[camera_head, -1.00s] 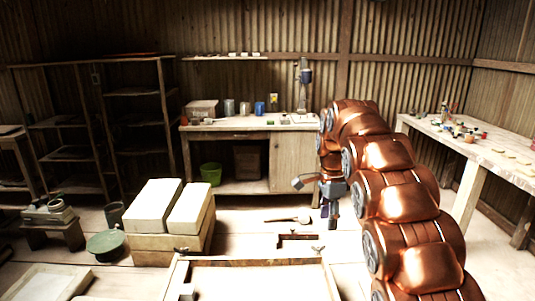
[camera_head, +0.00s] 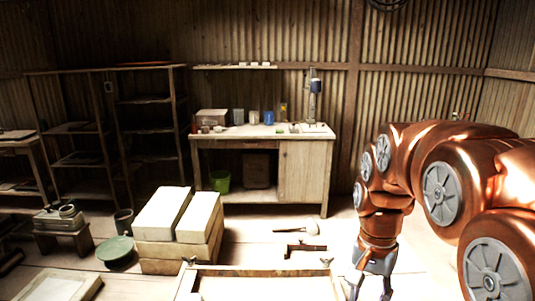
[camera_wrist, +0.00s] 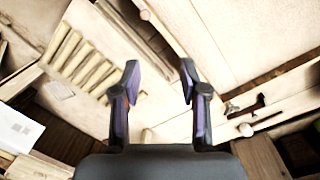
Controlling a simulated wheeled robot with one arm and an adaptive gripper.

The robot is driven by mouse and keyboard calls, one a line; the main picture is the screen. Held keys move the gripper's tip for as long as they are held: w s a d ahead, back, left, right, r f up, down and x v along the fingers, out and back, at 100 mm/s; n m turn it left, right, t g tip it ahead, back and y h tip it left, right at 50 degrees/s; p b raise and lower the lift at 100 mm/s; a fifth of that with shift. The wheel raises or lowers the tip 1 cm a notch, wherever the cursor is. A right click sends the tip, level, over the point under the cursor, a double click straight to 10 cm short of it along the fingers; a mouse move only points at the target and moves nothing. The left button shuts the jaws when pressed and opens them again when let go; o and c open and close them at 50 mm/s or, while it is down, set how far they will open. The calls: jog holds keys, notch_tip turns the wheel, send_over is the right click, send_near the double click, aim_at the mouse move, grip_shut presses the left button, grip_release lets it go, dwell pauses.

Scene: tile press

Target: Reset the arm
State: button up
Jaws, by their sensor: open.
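My copper-coloured arm is bent at the right of the head view, and my gripper (camera_head: 370,290) hangs pointing down at the bottom edge, right of the shallow wooden frame (camera_head: 262,271). In the wrist view my gripper (camera_wrist: 158,75) shows two dark fingers spread apart with nothing between them. Beyond the fingers lie pale boards and a row of wooden slats (camera_wrist: 82,58). The fingertips' height above these surfaces is hard to tell.
Two pale blocks (camera_head: 162,213) sit on a wooden base left of the frame. A mallet (camera_head: 305,226) and a small bracket-like piece (camera_head: 304,247) lie behind the frame. The workbench (camera_head: 304,168) stands at the back wall, with a green bucket (camera_head: 220,181) below. Shelves (camera_head: 148,100) stand left.

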jog(key=s+f+n, duration=0.3)
jog(key=s, duration=0.7)
jog(key=s+a+f+n, duration=0.1)
jog(key=s+f+n, duration=0.3)
jog(key=s, duration=0.6)
jog(key=shift+s+n+g, duration=0.25)
jog(key=shift+n+g, duration=0.05)
jog(key=shift+g, duration=0.1)
jog(key=shift+a, duration=0.1)
